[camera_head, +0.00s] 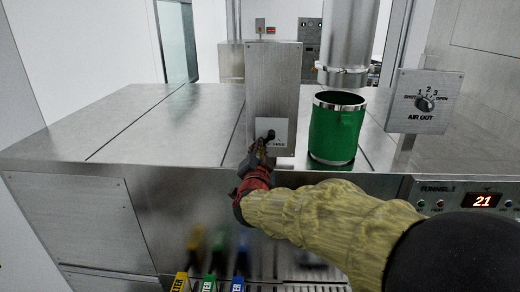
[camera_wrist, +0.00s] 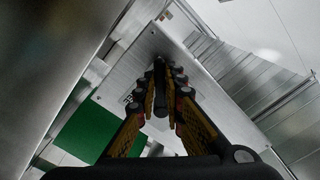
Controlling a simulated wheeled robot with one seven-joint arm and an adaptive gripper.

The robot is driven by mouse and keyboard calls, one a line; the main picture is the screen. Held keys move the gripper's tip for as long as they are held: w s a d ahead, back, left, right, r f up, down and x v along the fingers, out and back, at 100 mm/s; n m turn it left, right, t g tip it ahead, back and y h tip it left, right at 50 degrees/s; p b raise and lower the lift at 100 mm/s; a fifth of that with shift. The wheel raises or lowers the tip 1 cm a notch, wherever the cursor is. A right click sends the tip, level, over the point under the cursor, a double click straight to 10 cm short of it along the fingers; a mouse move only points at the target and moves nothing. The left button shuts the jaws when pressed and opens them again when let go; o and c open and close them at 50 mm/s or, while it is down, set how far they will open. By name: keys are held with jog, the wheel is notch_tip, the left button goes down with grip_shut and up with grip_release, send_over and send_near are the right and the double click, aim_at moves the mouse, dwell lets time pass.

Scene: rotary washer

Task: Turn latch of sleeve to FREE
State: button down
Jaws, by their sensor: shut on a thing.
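The latch is a small dark lever (camera_head: 270,135) on a pale label plate (camera_head: 277,124). The plate is fixed low on an upright steel box, and the word FREE seems to show at its right. My gripper (camera_head: 262,146) is at the plate, with its fingers shut on the latch lever. In the wrist view the dark lever (camera_wrist: 160,80) stands between the two fingertips of my gripper (camera_wrist: 162,90). The green sleeve (camera_head: 336,130) stands upright just right of the box, below a steel pipe. My fingers partly hide the latch and its markings.
The steel pipe (camera_head: 347,40) hangs above the sleeve. An AIR OUT dial panel (camera_head: 424,101) stands at the right. A panel with a display reading 21 (camera_head: 481,201) is at the front right. Yellow, green and blue handles (camera_head: 209,283) are below. The left steel top (camera_head: 130,125) is clear.

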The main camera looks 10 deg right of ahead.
jog(key=shift+d+f+n, duration=0.1)
jog(key=shift+n, duration=0.2)
jog(key=n, duration=0.2)
jog(key=d+n, duration=0.1)
jog(key=n, duration=0.1)
jog(key=s+d+f+n, duration=0.1)
jog(key=n, duration=0.2)
jog(key=shift+d+f, duration=0.1)
jog(key=shift+d, duration=0.15)
jog(key=n, duration=0.1)
jog(key=d+n+p, duration=0.1)
jog(key=n, duration=0.2)
jog(key=shift+s+d+n+p, duration=0.25)
jog(key=shift+d+n+p, duration=0.05)
jog(key=shift+d, duration=0.1)
jog(key=shift+s+d+r+n+p, duration=0.1)
jog(key=shift+d+r+n+p, duration=0.15)
jog(key=shift+n, duration=0.5)
jog(key=shift+s+d+r+n+p, duration=0.1)
jog(key=shift+d+n+p, duration=0.2)
jog(key=shift+n, duration=0.5)
jog(key=shift+s+d+r+n+p, duration=0.1)
jog(key=shift+d+r+n+p, duration=0.15)
jog(key=shift+n, duration=0.5)
jog(key=c, duration=1.9)
grip_release()
